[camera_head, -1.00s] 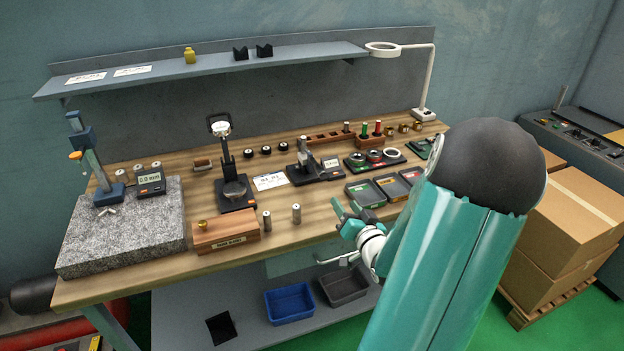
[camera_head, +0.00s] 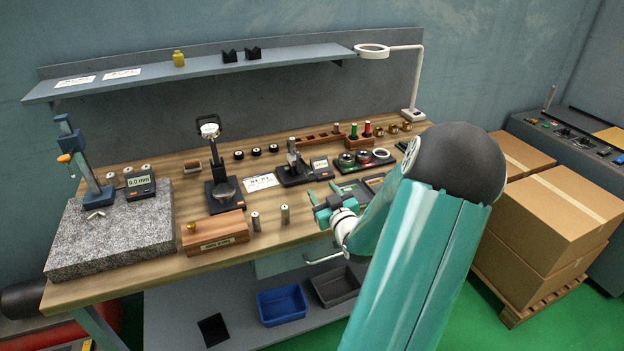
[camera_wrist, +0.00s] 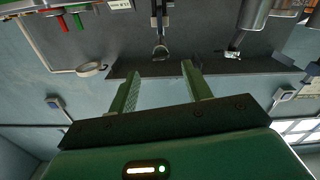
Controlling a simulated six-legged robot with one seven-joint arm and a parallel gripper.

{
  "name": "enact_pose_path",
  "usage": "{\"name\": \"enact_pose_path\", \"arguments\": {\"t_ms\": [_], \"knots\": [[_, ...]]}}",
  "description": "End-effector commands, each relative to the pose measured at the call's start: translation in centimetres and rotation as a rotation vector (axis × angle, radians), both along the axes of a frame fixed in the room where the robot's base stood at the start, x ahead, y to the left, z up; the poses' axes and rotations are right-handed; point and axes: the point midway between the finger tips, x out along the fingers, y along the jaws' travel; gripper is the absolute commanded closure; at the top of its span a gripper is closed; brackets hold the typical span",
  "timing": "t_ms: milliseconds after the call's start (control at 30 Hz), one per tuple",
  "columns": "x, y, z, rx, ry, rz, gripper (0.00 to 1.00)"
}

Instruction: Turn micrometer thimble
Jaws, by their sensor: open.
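A device with a black base, a silver upright part and a small display (camera_head: 297,172) stands mid-bench; it may be the micrometer, but its thimble is too small to make out. My gripper (camera_head: 322,203) is above the bench's front edge, to the right of and nearer than that device, touching nothing I can see. In the wrist view, the two fingers of my gripper (camera_wrist: 158,82) stand apart with nothing between them. A lever-like metal piece on a dark stand (camera_wrist: 160,48) shows beyond them; I cannot tell which device it is.
A granite plate (camera_head: 110,235) is at left. Trays (camera_head: 352,189) lie partly behind my arm. A ring lamp (camera_head: 371,50) overhangs the back.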

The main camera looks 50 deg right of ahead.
Motion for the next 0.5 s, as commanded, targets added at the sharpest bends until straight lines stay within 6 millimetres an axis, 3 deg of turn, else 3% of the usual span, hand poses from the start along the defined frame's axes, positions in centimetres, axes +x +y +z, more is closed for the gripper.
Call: {"name": "enact_pose_path", "arguments": {"t_ms": [300, 500], "knots": [[5.1, -2.9, -0.1, 0.001, -0.001, 0.003, 0.51], [6.5, -3.5, -0.1, 0.002, 0.0, 0.004, 0.51]]}}
